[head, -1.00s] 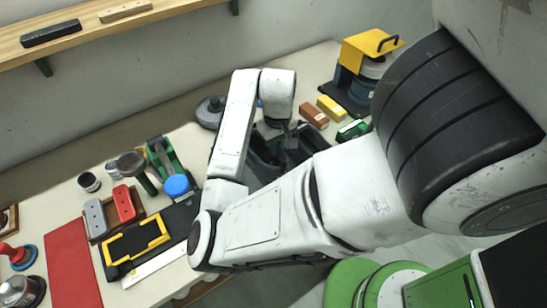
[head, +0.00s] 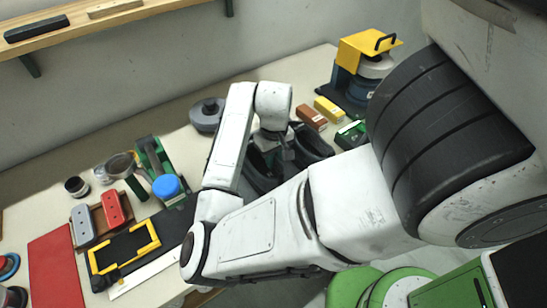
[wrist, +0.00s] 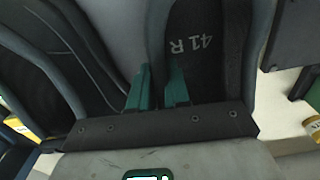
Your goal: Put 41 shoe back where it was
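The shoe marked 41 R (wrist: 205,75) is dark, with a grey number on its insole. It fills the upper right middle of the wrist view. My gripper (wrist: 160,75) has two green fingers with a narrow gap at the shoe's side edge, the right finger over the insole. Whether they press on the edge is unclear. A second dark shoe (wrist: 70,50) lies beside it on the left. In the head view my gripper (head: 287,157) is low among the dark shoes (head: 312,143), which my arm partly hides; I cannot tell their numbers there.
Brown (head: 311,117) and yellow (head: 328,109) boxes and a green box (head: 351,134) stand behind the shoes. A grey round item (head: 207,114) is to the left. A yellow-topped machine (head: 366,55) stands at back right. Tools and a yellow-framed tray (head: 125,249) fill the left table.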

